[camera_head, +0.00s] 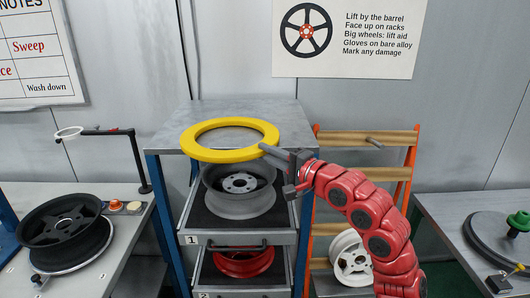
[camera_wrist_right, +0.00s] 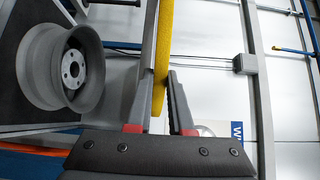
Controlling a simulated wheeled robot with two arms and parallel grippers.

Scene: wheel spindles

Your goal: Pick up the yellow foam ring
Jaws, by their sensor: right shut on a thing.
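The yellow foam ring (camera_head: 188,143) is held up in the head view, above a grey wheel (camera_head: 241,187) in the shelf unit's upper tray. My right gripper (camera_head: 268,151) is shut on the ring's right edge. In the right wrist view the ring (camera_wrist_right: 163,55) shows as a yellow strip between the two fingers of the gripper (camera_wrist_right: 162,95). The grey wheel also shows in the wrist view (camera_wrist_right: 60,68), to the left of and apart from the fingers. My left gripper is not in view.
The shelf unit's grey top (camera_head: 285,115) is bare. A red wheel (camera_head: 243,262) lies in the lower tray. An orange rack (camera_head: 407,175) with a white wheel (camera_head: 350,258) stands to the right. A black wheel (camera_head: 65,228) lies on the left bench.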

